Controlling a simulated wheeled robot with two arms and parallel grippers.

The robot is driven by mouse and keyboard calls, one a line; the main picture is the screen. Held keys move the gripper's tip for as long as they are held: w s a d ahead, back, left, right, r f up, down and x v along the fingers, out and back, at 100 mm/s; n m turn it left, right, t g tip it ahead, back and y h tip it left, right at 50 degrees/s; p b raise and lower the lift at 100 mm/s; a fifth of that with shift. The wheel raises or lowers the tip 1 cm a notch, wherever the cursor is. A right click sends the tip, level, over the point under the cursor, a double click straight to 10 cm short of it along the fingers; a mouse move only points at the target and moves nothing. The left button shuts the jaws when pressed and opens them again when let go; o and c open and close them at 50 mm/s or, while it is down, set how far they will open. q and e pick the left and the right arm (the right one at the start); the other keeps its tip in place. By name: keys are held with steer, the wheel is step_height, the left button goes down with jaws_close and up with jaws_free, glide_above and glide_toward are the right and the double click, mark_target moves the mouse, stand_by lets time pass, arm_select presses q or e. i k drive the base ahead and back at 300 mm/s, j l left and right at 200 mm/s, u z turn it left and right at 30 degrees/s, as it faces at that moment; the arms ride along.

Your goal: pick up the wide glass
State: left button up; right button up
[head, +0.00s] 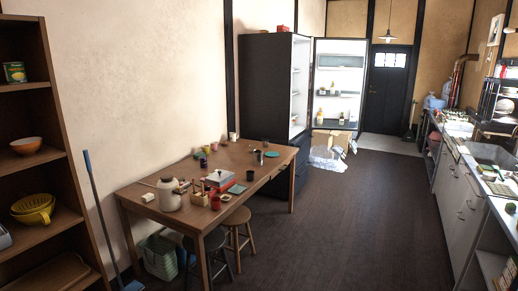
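I cannot make out a wide glass for certain in the head view. A wooden table (232,163) stands against the left wall with several small cups and other items on it. Among them are a dark cup (250,175), a red cup (216,203) and a dark cup at the far end (265,143). They are too small to tell if any is glass. A counter (475,180) along the right wall also holds small items that I cannot identify. Neither of my grippers is in view.
Stools (237,228) stand at the table's front side. A wooden shelf (62,130) and a broom (96,205) are at the left. An open fridge (268,80) and a cardboard box with bags (328,157) are at the back. The dark floor (350,220) is clear.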

mark_target(251, 148)
steer(key=i+l+z, duration=0.45)
steer(key=i, duration=0.9)
steer(key=i+j+z, duration=0.1)
steer(key=i+z, duration=0.35)
steer(key=i, duration=0.95)
steer(key=i+u, duration=0.15)
steer(key=i, duration=0.3)
steer(key=i+l+u, duration=0.15)
steer(key=i, duration=0.35)
steer(key=i+u, duration=0.15)
steer(key=i, duration=0.3)
steer(key=i+l+u, duration=0.15)
steer(key=i, duration=0.3)
steer(key=i+l, duration=0.05)
steer(key=l, duration=0.05)
